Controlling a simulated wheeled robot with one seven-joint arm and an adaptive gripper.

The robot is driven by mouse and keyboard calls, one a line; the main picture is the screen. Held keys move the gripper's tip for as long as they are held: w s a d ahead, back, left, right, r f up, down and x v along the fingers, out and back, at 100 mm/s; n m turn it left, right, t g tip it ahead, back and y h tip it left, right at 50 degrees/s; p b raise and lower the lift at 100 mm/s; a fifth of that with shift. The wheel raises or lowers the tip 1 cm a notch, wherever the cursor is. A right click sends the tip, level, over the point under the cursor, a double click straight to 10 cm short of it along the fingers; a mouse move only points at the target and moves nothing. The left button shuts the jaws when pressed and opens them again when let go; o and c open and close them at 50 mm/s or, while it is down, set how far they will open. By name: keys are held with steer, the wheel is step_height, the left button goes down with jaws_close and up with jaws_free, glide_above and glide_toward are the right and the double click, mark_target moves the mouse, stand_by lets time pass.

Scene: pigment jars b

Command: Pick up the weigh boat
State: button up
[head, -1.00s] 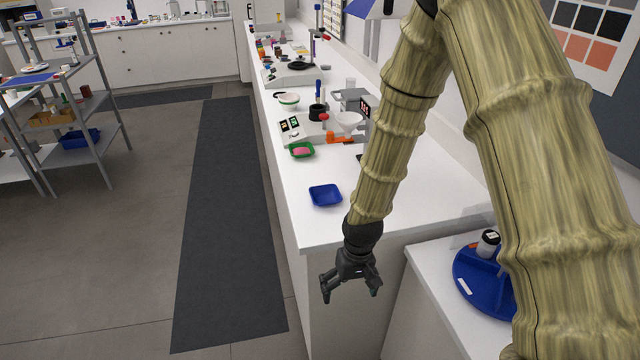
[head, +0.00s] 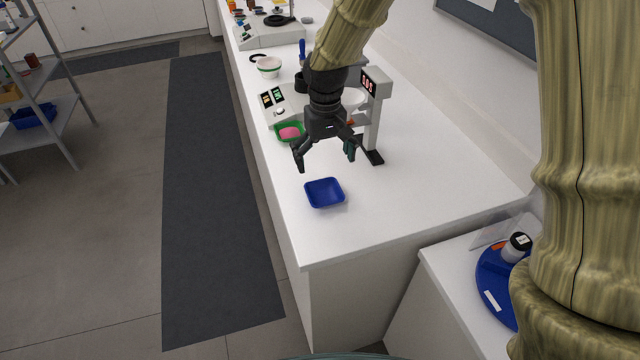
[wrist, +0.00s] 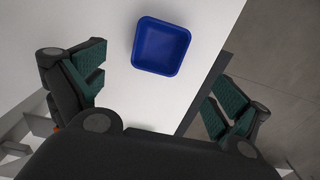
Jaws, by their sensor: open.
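A blue, empty, square shallow dish (head: 325,193), shaped like a weigh boat, lies on the white counter near its front left edge. In the wrist view the blue dish (wrist: 161,46) shows whole at the top, beyond and between the fingers. A green dish (head: 278,131) of similar shape, holding pink material, lies farther back beside a balance. My gripper (head: 325,158) is open and empty, raised above the counter behind the blue dish and touching neither dish. In the wrist view its two fingers (wrist: 158,92) are spread wide.
The balance (head: 268,106) and a device with a red display (head: 371,90) stand close behind my gripper. A white bowl (head: 268,67) is farther back. The counter (head: 410,205) is clear to the right of the blue dish. A blue round tray (head: 491,290) sits on a lower surface at right.

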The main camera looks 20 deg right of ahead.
steer(key=p, duration=0.1)
glide_above(324, 197)
step_height(324, 197, down, 5)
steer(key=shift+w+a+r, duration=0.1)
steer(key=shift+r, duration=0.05)
steer(key=shift+s+f, duration=0.2)
steer(key=shift+f, duration=0.1)
steer(key=shift+w+f+p, duration=0.15)
steer(key=shift+f+p, duration=1.15)
steer(key=shift+f, duration=1.3)
steer(key=shift+c, duration=0.2)
steer(key=c, duration=0.7)
